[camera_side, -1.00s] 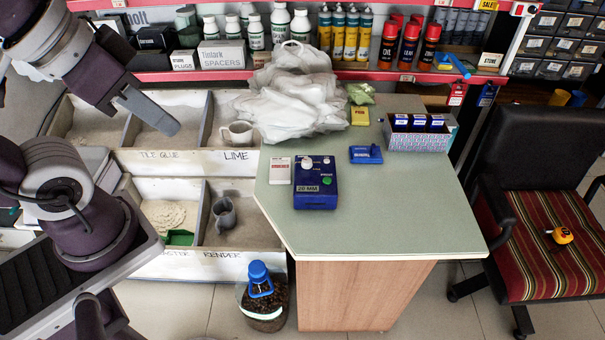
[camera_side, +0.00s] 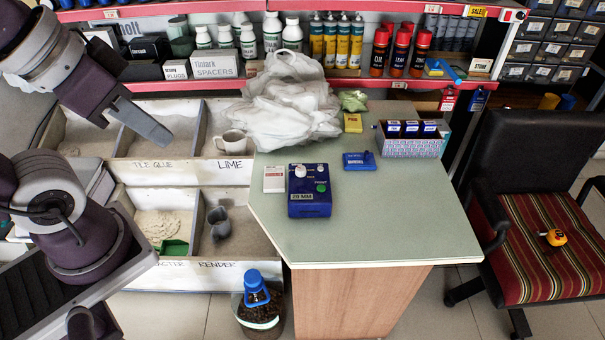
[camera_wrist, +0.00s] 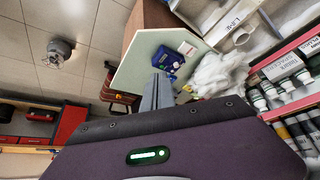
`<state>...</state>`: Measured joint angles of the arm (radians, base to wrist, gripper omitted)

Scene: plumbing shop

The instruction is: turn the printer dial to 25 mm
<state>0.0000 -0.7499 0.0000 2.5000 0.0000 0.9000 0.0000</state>
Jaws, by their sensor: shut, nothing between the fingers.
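The printer (camera_side: 309,199) is a blue box near the front left of the green-topped table (camera_side: 400,225). It has a white round dial (camera_side: 300,171), a green button (camera_side: 321,188) and a pale label (camera_side: 309,211) with a number before "MM", too small to read surely. The printer also shows in the wrist view (camera_wrist: 172,62), beyond my fingers. My gripper (camera_side: 160,134) is in the air over the sand bins, well left of the printer and touching nothing. Its fingers are together and empty, also in the wrist view (camera_wrist: 157,80).
A white card (camera_side: 274,179) lies at the printer's left and a small blue object (camera_side: 359,161) to its right. White plastic bags (camera_side: 290,110) heap behind. A patterned box (camera_side: 412,145) stands at the back right. The table's front right is clear.

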